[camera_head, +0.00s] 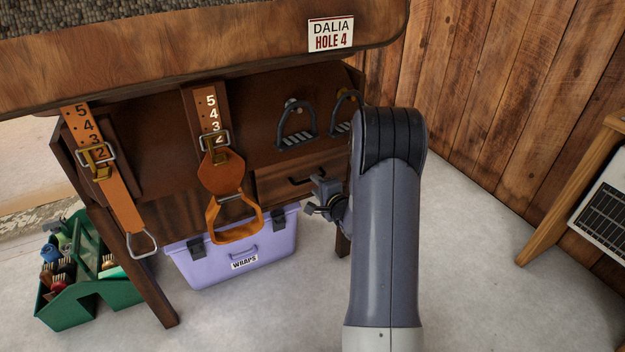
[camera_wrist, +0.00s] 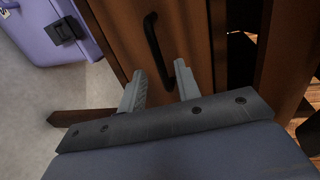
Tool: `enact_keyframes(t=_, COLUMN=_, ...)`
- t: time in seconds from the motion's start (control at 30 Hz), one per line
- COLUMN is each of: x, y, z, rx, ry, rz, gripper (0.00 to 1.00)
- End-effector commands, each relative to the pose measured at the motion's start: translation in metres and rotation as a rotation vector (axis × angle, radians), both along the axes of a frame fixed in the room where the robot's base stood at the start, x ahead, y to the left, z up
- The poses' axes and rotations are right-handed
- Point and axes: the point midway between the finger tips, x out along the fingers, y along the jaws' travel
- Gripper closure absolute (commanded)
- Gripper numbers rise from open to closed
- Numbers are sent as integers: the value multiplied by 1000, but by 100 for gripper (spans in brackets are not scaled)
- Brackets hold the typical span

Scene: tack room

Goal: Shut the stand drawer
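The stand drawer (camera_head: 283,187) is a brown wooden front low on the right of the stand, with a dark bar handle (camera_head: 307,180). How far it stands out is hard to tell. My gripper (camera_head: 312,198) is close in front of it, just below and right of the handle. In the wrist view the drawer front (camera_wrist: 118,28) fills the middle, with its black handle (camera_wrist: 152,38) running between and past my two grey fingers (camera_wrist: 160,72). The fingers are apart and hold nothing. I cannot tell whether they touch the drawer.
A lilac wraps box (camera_head: 222,262) stands under the stand. A green tote (camera_head: 80,300) with brushes is at left. A stand leg (camera_wrist: 284,75) is right in the wrist view.

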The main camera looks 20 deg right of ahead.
Motion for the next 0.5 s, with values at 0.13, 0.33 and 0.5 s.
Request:
enact_keyframes(t=0.13, x=-30, y=-2, z=10, rx=1, ry=1, rz=-4, gripper=68)
enact_keyframes(t=0.33, x=-57, y=-3, z=14, rx=1, ry=0, rz=-2, gripper=68)
enact_keyframes(t=0.5, x=-65, y=-2, z=15, rx=1, ry=-2, rz=-1, gripper=68)
